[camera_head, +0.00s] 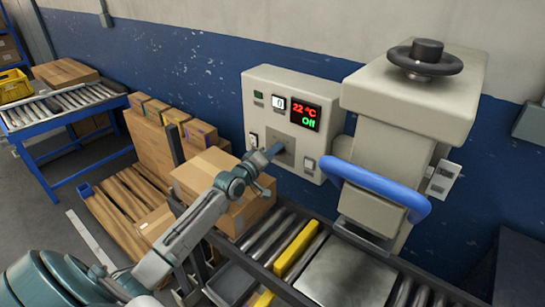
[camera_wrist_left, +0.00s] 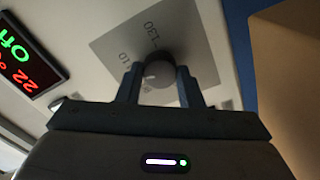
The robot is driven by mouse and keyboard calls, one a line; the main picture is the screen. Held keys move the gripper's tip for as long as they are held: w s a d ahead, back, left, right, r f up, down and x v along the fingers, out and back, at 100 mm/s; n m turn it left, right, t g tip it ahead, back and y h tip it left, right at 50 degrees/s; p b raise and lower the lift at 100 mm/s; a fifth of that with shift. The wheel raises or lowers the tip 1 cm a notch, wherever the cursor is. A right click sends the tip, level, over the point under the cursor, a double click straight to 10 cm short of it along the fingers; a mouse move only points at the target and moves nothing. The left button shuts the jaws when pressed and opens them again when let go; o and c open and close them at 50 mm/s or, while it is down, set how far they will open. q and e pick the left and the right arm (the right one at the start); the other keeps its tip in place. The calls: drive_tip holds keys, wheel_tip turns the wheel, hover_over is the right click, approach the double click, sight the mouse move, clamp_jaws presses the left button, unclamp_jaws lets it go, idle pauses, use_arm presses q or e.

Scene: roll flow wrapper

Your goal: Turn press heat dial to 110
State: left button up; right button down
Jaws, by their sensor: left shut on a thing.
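The heat dial (camera_wrist_left: 160,72) is a round dark knob on a grey scale plate (camera_wrist_left: 110,42) on the control box. In the left wrist view the plate shows "130" and a partly hidden number ending in "10". My left gripper (camera_wrist_left: 161,88) is shut on the dial, one finger on each side. A small pale mark shows on the knob; which number it points to I cannot tell. In the head view my left gripper (camera_head: 273,152) reaches the control box (camera_head: 258,84) and hides the dial. The display (camera_head: 306,113) reads 22 °C in red and "Off" in green.
The press (camera_head: 410,100) with its blue handle (camera_head: 376,188) stands right of the box. Cardboard boxes (camera_head: 215,172) stand close to my left arm.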

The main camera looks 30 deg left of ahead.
use_arm(q)
drive_tip(key=m+b, duration=0.1)
drive_tip(key=m, duration=0.2)
drive_tip(key=shift+f+b, duration=0.1)
drive_tip(key=shift+b, duration=0.2)
use_arm(e)
drive_tip(key=shift+w+f, duration=0.4)
drive_tip(key=shift+f, duration=0.45)
use_arm(q)
drive_tip(key=shift+m, duration=0.3)
use_arm(e)
drive_tip(key=shift+w, duration=0.15)
drive_tip(key=shift+s, duration=0.2)
use_arm(q)
drive_tip(key=o, duration=1)
drive_tip(key=shift+c, duration=0.2)
use_arm(e)
drive_tip(key=shift+s+a+f, duration=0.1)
drive_tip(key=shift+s, duration=0.05)
